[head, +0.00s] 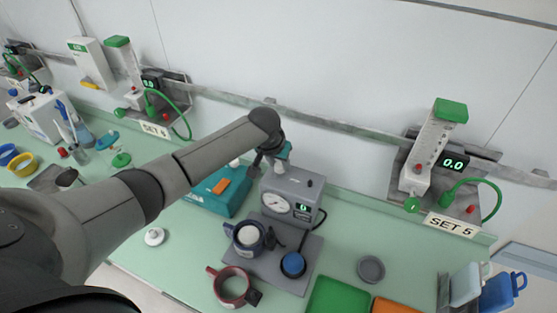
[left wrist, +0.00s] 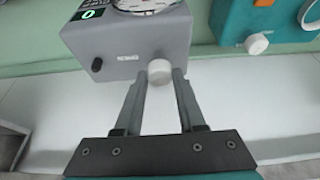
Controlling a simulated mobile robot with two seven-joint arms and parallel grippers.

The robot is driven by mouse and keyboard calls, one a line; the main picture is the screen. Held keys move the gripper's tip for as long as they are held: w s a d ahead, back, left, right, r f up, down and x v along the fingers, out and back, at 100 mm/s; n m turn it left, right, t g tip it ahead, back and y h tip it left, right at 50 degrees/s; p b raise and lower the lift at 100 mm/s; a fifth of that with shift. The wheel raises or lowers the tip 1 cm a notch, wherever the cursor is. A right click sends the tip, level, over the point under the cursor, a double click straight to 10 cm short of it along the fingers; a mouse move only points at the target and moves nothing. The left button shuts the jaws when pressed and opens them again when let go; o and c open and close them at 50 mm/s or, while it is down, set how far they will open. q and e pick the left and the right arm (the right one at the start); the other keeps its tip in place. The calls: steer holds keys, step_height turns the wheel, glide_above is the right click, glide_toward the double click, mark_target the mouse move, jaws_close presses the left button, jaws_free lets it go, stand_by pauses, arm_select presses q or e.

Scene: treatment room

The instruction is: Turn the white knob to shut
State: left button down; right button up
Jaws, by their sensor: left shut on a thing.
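The white knob (left wrist: 160,72) sticks out of a side of the grey gauge box (left wrist: 130,45), beside a small label too blurred to read. My left gripper (left wrist: 161,80) has one finger on each side of this knob and is shut on it. In the head view the grey gauge box (head: 290,188) stands on the green bench with its dial and small green display towards me. My right gripper is not in view.
A teal box (head: 213,200) stands close left of the grey box; a second white knob (left wrist: 257,44) is on it. Dark blue (head: 246,238) and red (head: 230,287) mugs and a blue round knob (head: 293,264) are in front. A rail runs along the wall behind.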

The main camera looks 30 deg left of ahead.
arm_select(q)
steer(key=n, duration=0.2)
steer(key=n+y, duration=0.1)
steer(key=n, duration=0.1)
steer(key=shift+d+n+y, duration=0.2)
steer(key=shift+n+y, duration=0.1)
steer(key=n+g+y, duration=0.1)
steer(key=n, duration=0.3)
steer(key=shift+w, duration=0.1)
steer(key=shift+g, duration=0.3)
steer(key=c, duration=0.5)
jaws_free()
